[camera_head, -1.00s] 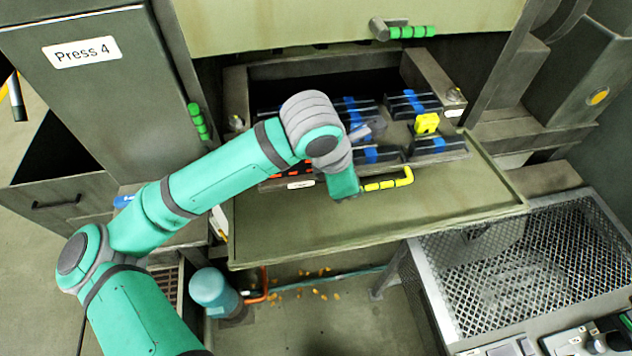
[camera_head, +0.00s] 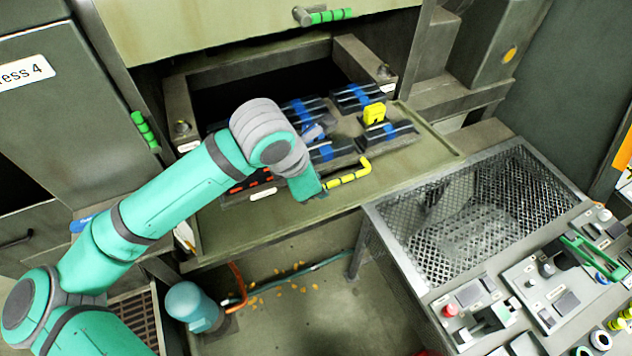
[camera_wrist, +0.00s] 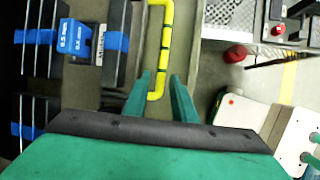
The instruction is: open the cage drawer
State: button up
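In the head view my wrist hides part of the drawer front and the gripper (camera_head: 309,190).
A yellow block (camera_head: 375,112) sits among the barred blocks. A mesh-topped table (camera_head: 475,215) and control panels (camera_head: 560,290) stand at the right. A blue-green motor (camera_head: 192,306) is below the ledge (camera_head: 225,232). A green-gripped door handle (camera_head: 330,15) is above.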

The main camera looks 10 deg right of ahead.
jog(key=shift+w+a, duration=0.1)
jog(key=shift+a, duration=0.15)
jog(key=v, duration=1)
jog(key=shift+r, duration=0.3)
